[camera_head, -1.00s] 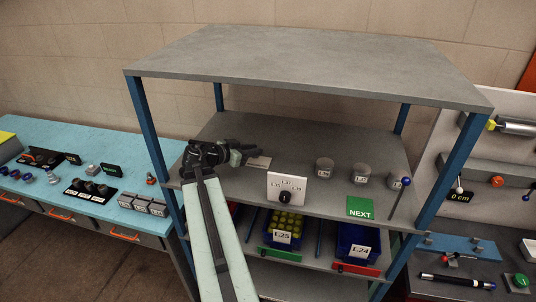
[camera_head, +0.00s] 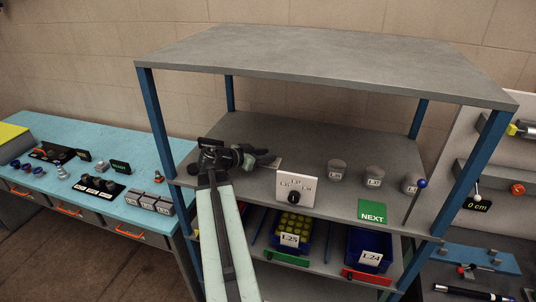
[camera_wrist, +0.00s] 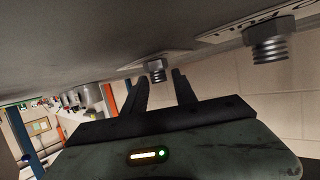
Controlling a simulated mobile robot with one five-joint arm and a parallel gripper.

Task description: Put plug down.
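My gripper (camera_head: 262,157) reaches over the left part of the middle shelf. In the wrist view, which looks tilted over, its two fingers (camera_wrist: 161,88) are spread apart. A small threaded metal plug (camera_wrist: 156,70) shows at the gap between the fingertips, against a pale label plate (camera_wrist: 128,66) on the grey surface. I cannot tell whether a finger touches it. A larger threaded metal piece (camera_wrist: 268,42) is at the upper right, beside another lettered plate. In the head view my gripper hides the plug.
A white dial panel (camera_head: 297,186), several grey cylinders (camera_head: 337,170) and a green NEXT sign (camera_head: 372,211) stand right of my gripper. Blue bins (camera_head: 370,240) sit on the shelf below. The shelf's blue post (camera_head: 155,120) rises at the left.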

